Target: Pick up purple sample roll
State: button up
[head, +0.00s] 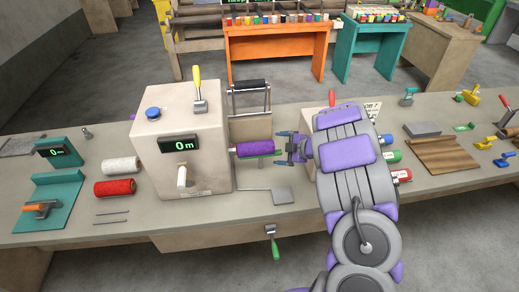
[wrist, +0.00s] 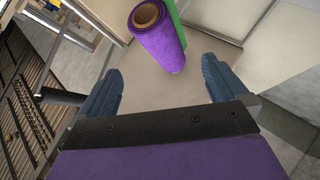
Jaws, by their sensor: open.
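The purple sample roll (head: 254,148) lies level at the right side of a beige machine (head: 182,138), above the bench. A green strip shows along its edge. My gripper (head: 287,147) is just to the right of the roll's end, its jaws toward it. In the wrist view the roll (wrist: 160,42) shows its brown hollow core end, ahead of and between the open fingers. My gripper (wrist: 162,88) is open and empty, and a gap separates the fingertips from the roll.
A flat grey plate (head: 283,195) lies on the bench below the roll. A black roller frame (head: 249,97) stands behind it. A red roll (head: 115,187) and a white roll (head: 122,165) lie left of the machine. A green-handled tool (head: 273,245) hangs at the bench's front edge.

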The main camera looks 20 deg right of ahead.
aim_at(260, 148)
jog(key=w+a+f, duration=0.1)
jog(key=w+a, duration=0.2)
jog(key=w+a+f, duration=0.1)
jog(key=w, duration=0.1)
jog(key=shift+a+f, duration=0.35)
jog(key=shift+s+a+r, duration=0.1)
jog(key=shift+s+r, duration=0.05)
jog(key=w+f, duration=0.1)
jog(key=w+f+b, duration=0.1)
jog(key=w, duration=0.1)
jog(key=shift+w+d+f, duration=0.15)
jog(key=shift+d+f, duration=0.2)
jog(key=shift+f, duration=0.05)
jog(key=shift+w+a+f, duration=0.15)
jog(key=shift+w+a, duration=0.05)
jog(key=shift+w, duration=0.05)
jog(key=shift+a, duration=0.95)
jog(key=c, duration=0.3)
jog(key=shift+d, duration=0.75)
jog(key=c, duration=0.5)
jog(key=shift+c, duration=0.5)
jog(key=shift+a, duration=0.35)
jog(key=c, duration=0.5)
